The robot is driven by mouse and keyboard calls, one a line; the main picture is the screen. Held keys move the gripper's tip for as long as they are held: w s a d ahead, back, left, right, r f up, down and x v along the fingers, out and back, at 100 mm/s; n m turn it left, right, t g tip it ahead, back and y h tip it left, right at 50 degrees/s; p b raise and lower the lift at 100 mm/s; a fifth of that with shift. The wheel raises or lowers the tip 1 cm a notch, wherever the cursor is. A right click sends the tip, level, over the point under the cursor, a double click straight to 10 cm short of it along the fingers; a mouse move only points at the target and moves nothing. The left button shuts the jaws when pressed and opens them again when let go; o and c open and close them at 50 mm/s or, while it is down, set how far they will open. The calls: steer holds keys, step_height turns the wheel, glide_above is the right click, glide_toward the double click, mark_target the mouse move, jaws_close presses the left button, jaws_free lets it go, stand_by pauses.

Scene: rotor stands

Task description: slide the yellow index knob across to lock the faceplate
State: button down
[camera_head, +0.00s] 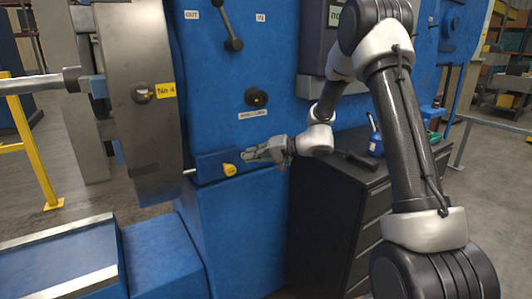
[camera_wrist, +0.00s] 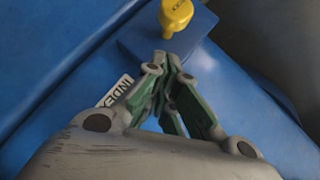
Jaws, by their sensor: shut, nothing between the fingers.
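The yellow index knob (camera_head: 229,169) sits on a blue block low on the blue machine, with a thin rod sticking out of the block's left end toward the faceplate. The faceplate (camera_head: 140,95) is the large grey disc at left, seen edge-on. In the wrist view the knob (camera_wrist: 176,13) is at the top, just beyond my fingertips. My gripper (camera_head: 250,157) is shut and empty, close to the right of the knob. In the wrist view its green-lined fingers (camera_wrist: 163,65) meet at the tips over the blue block. A small gap shows between the fingertips and the knob there.
An INDEX label (camera_wrist: 115,91) is beside the fingers. A black lever (camera_head: 231,35) and a dark round knob (camera_head: 257,97) are higher on the machine. A dark cabinet (camera_head: 335,205) with a blue bottle (camera_head: 375,138) stands at right. A yellow railing (camera_head: 40,160) is at far left.

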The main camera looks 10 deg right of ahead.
steer(key=shift+s+a+f, duration=0.3)
steer(key=shift+a+f, duration=0.1)
steer(key=shift+a, duration=0.35)
steer(key=shift+s+a+f, duration=0.25)
steer(key=shift+a+f, duration=0.15)
steer(key=shift+a, duration=0.3)
steer(key=shift+s+a, duration=0.2)
steer(key=shift+a, duration=0.45)
steer(key=shift+s+a, duration=0.25)
steer(key=shift+a, duration=0.45)
steer(key=shift+s+a, duration=0.2)
steer(key=shift+a, duration=0.45)
steer(key=shift+d, duration=0.1)
steer(key=w+d+r, duration=0.1)
steer(key=d+r, duration=0.1)
steer(key=d, duration=0.2)
glide_toward(234, 168)
steer(key=shift+w+d+r, duration=0.3)
steer(key=shift+d+r, duration=0.55)
steer(key=shift+d, duration=0.05)
steer(key=shift+w+d+r, duration=0.3)
steer(key=shift+d+r, duration=0.55)
